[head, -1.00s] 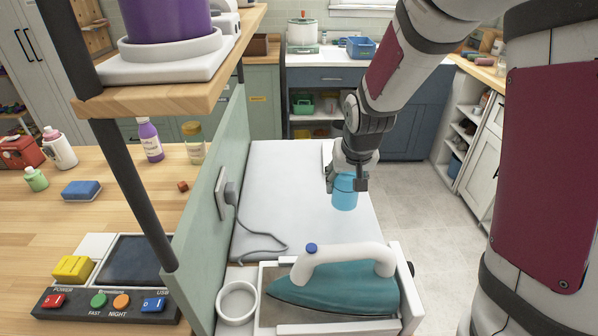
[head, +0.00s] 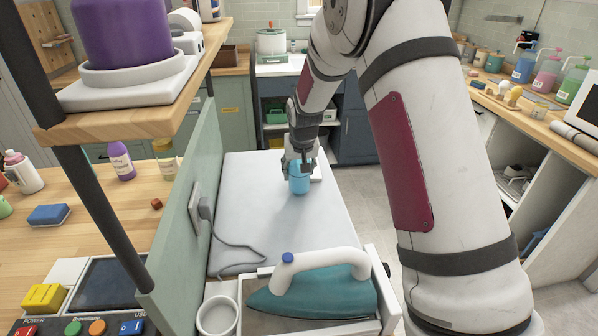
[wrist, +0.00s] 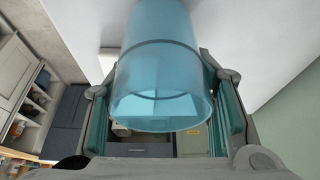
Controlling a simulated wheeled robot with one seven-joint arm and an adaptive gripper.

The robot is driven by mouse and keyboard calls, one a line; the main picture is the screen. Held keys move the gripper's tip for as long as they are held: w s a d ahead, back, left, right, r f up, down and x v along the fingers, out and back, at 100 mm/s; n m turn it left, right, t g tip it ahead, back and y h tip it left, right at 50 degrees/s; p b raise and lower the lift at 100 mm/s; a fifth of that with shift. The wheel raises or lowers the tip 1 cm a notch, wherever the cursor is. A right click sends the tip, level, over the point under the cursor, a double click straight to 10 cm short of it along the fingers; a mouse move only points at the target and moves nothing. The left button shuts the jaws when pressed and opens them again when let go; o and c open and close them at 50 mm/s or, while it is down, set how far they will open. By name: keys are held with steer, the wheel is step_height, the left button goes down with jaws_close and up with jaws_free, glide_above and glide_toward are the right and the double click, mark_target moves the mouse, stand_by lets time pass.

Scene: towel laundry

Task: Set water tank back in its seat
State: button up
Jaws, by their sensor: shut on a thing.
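The water tank (head: 299,182) is a translucent light-blue cup-shaped cylinder. My gripper (head: 298,170) is shut on it, above or at the far part of the white ironing surface (head: 255,225). In the wrist view the tank (wrist: 160,75) sits between the two fingers, its open-looking rim toward the camera. I cannot tell whether its far end touches anything. A white piece (head: 316,168) shows just behind and right of my gripper. It is mostly hidden, and I cannot tell whether it is the seat.
A teal iron (head: 315,298) rests in a tray at the near end, beside a white round cup (head: 217,316). A green panel (head: 205,160) with a plug and grey cord borders the left side. Open floor lies to the right.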

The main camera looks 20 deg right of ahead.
steer(key=shift+f, duration=0.5)
steer(key=shift+f, duration=0.15)
steer(key=o, duration=1.2)
steer(key=shift+c, duration=0.2)
